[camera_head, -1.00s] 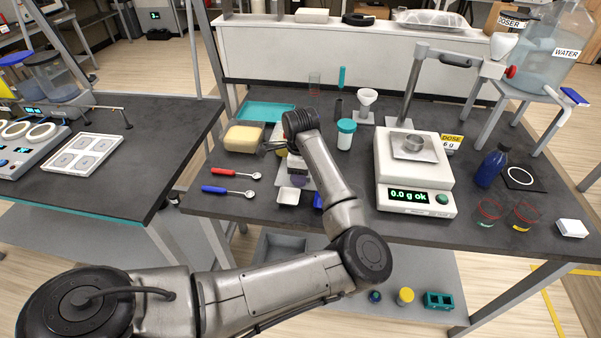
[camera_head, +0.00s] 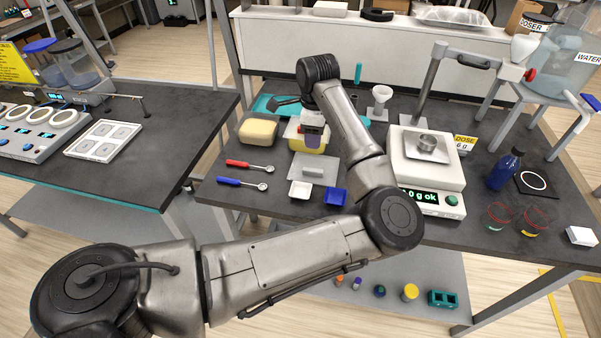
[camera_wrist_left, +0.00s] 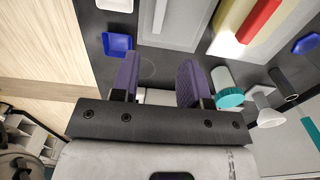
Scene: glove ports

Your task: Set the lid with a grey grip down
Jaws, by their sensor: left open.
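A flat grey lid with a raised grey grip (camera_head: 314,171) lies on the dark bench, in front of my left gripper. In the left wrist view the lid (camera_wrist_left: 184,28) is at the top, with its pale bar-like grip along one side. My left gripper (camera_head: 313,138) is just behind the lid in the head view. Its two purple fingers (camera_wrist_left: 160,68) are spread apart, with nothing held between them, and apart from the lid. A pale yellow tub (camera_head: 296,131) is partly hidden behind the gripper. A red bar (camera_wrist_left: 258,20) lies across it in the wrist view. My right gripper is out of view.
A white dish (camera_head: 300,190) and a blue dish (camera_head: 335,196) stand in front of the lid. A teal-capped jar (camera_wrist_left: 228,88) and funnel (camera_wrist_left: 265,103) are near the fingers. The scale (camera_head: 428,165) stands right.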

